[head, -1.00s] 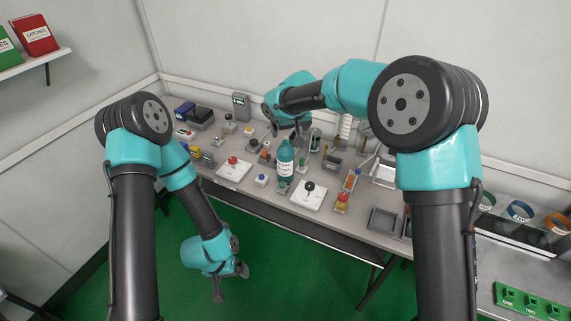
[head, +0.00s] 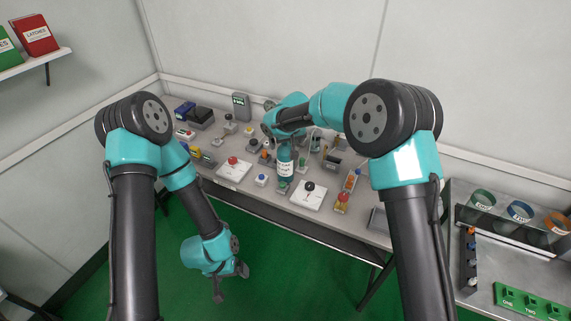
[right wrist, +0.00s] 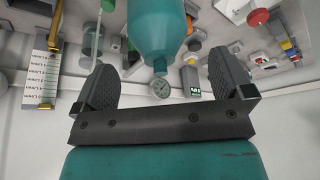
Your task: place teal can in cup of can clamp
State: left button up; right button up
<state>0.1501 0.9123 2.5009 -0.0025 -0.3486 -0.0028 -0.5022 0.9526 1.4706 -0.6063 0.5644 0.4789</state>
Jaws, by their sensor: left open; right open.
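A teal bottle-shaped can (head: 285,154) with a white label stands upright near the middle of the bench. In the right wrist view the teal can (right wrist: 157,28) shows its shoulder and narrow neck, pointing towards the gap between my fingers. My right gripper (right wrist: 163,82) is open, with one finger either side of the neck's line and nothing between them. In the head view my right arm's wrist is at the can's top and its fingers are hard to make out. My left gripper (head: 231,287) is open and empty, low over the green floor. I cannot pick out the can clamp with certainty.
Several small devices crowd the bench (head: 235,184). A red-button box (head: 233,162) and a black-knob plate (head: 309,188) stand near the can. A display unit (head: 241,106) stands at the back. A side table with colored rings (head: 520,210) is at the right.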

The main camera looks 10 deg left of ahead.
aim_at(285, 145)
jog(key=x, duration=0.4)
jog(key=shift+w+f, duration=0.1)
jog(key=shift+w, duration=0.05)
jog(key=c, duration=1.4)
jog(key=shift+c, duration=0.2)
notch_tip(285, 145, up, 10)
jog(key=shift+r, duration=0.1)
dwell(0.5)
